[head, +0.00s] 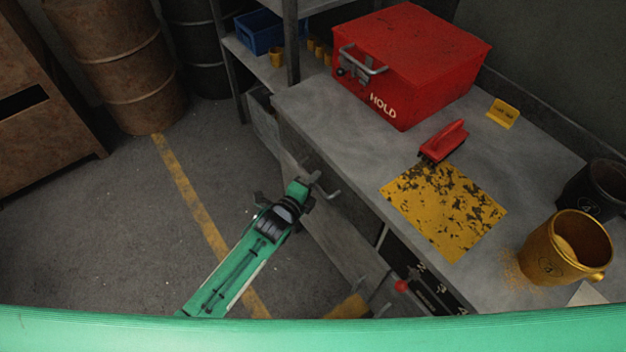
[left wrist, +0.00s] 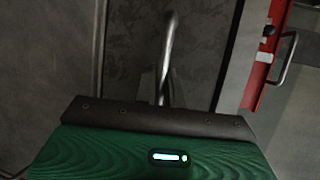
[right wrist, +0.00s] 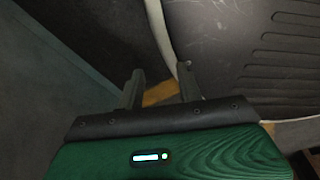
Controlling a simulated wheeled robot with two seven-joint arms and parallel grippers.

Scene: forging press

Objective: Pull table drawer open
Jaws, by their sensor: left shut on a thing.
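The grey table (head: 350,120) stands on the right in the head view. Its drawer front is under the edge, with a bent metal handle (head: 329,192). My left gripper (head: 312,182) is at this handle and shut on it. In the left wrist view the handle (left wrist: 168,55) rises as a shiny bar from between the fingers, which are mostly hidden. How far the drawer stands out cannot be told. My right gripper (right wrist: 160,88) is open and empty in the right wrist view, with its fingers apart.
On the table are a red box (head: 415,60), a red brush (head: 443,142), a yellow worn plate (head: 440,205), a yellow bucket (head: 560,250) and a dark pot (head: 592,190). A shelf (head: 262,68) adjoins the table. The floor (head: 110,230) left of the table is clear.

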